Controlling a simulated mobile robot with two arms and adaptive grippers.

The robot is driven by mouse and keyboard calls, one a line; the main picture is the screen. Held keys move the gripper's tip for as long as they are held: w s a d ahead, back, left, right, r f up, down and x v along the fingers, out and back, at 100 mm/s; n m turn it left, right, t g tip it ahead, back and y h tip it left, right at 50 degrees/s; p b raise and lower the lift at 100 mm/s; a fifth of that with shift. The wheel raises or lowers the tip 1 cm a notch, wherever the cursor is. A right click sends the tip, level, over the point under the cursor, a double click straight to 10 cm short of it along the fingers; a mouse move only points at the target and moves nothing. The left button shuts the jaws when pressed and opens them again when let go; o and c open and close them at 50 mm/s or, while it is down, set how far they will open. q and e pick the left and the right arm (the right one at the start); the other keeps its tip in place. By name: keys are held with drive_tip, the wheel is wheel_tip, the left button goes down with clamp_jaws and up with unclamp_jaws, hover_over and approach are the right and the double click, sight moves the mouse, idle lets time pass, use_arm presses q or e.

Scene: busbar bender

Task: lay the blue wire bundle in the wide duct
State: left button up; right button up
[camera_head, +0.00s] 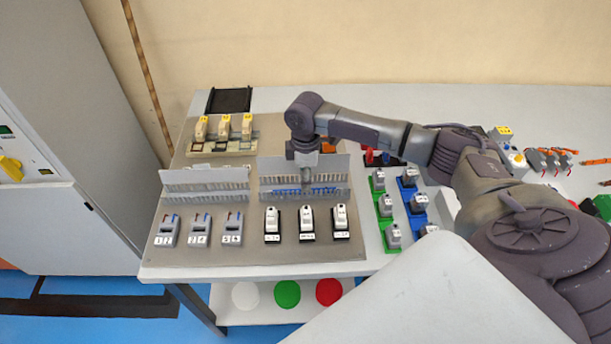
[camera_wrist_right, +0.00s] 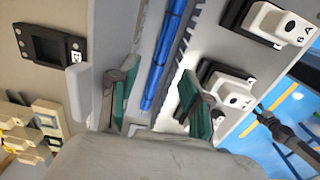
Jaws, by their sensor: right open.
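The blue wire bundle (camera_head: 302,190) lies lengthwise in the right-hand of two grey slotted ducts (camera_head: 330,165) on the panel; this looks like the wide duct. In the right wrist view the bundle (camera_wrist_right: 165,48) runs along the channel between the duct walls (camera_wrist_right: 128,30). My right gripper (camera_head: 306,180) is above this duct, pointing down. In the right wrist view its green-padded fingers (camera_wrist_right: 160,100) are apart, one to each side of the bundle's line, with nothing gripped between them. Whether the bundle touches the floor along its whole length cannot be told. My left gripper is not in view.
A second duct (camera_head: 205,182) stands left. White-topped devices (camera_head: 306,222) and grey devices (camera_head: 199,230) line the front; yellow-topped blocks (camera_head: 224,127) stand behind. Green and blue holders (camera_head: 384,205) with parts stand right. A black tray (camera_head: 229,100) is at the back.

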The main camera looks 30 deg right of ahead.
wheel_tip(320, 180, up, 12)
idle(0.6)
drive_tip(key=shift+s, duration=0.1)
idle(0.4)
